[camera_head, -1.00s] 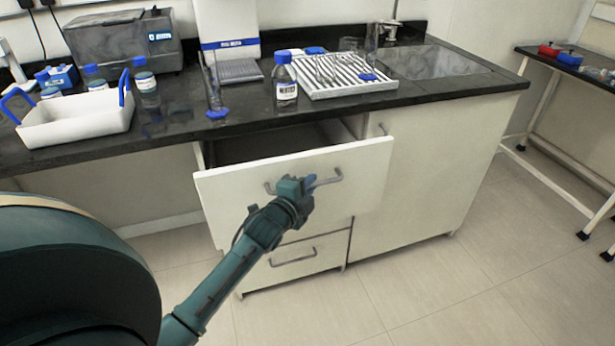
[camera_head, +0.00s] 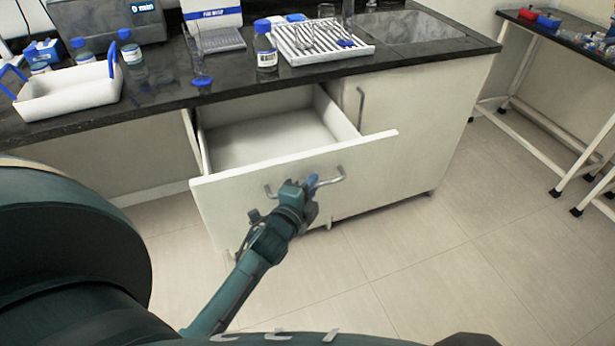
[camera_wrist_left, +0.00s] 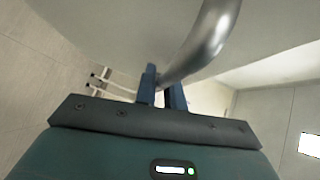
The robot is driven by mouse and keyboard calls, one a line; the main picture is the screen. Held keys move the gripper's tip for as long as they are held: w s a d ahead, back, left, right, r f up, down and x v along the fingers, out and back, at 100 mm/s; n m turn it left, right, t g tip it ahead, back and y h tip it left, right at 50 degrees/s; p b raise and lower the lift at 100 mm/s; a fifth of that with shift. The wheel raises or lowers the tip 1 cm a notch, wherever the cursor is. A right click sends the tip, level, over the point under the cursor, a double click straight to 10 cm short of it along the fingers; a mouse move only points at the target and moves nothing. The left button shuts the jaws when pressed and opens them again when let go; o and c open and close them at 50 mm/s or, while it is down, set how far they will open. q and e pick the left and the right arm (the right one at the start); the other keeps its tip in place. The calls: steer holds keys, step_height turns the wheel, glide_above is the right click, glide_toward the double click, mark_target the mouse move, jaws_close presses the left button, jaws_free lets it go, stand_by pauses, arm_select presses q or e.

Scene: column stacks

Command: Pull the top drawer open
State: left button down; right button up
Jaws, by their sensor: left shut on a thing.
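The top drawer (camera_head: 225,206) stands well out from the cabinet under the black counter, and its white inside looks empty. Its grey bar handle (camera_head: 333,180) runs across the front panel. My left gripper (camera_head: 312,184) is at the middle of the handle, shut on it, and hides part of the bar. In the left wrist view the handle (camera_wrist_left: 205,45) looms large as a curved metal bar at the blue fingers (camera_wrist_left: 162,90). My right gripper is not in view.
A cabinet door is right of the drawer. The floor (camera_head: 400,250) in front is clear; a side table stands at far right.

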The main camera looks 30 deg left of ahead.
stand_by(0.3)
arm_select(q)
steer(key=c, duration=1.8)
jaws_free()
steer(key=shift+o, duration=0.2)
steer(key=shift+s, duration=0.15)
steer(key=s+r, duration=0.1)
steer(key=s, duration=1.1)
steer(key=shift+s+d+r, duration=0.4)
steer(key=shift+d, duration=0.05)
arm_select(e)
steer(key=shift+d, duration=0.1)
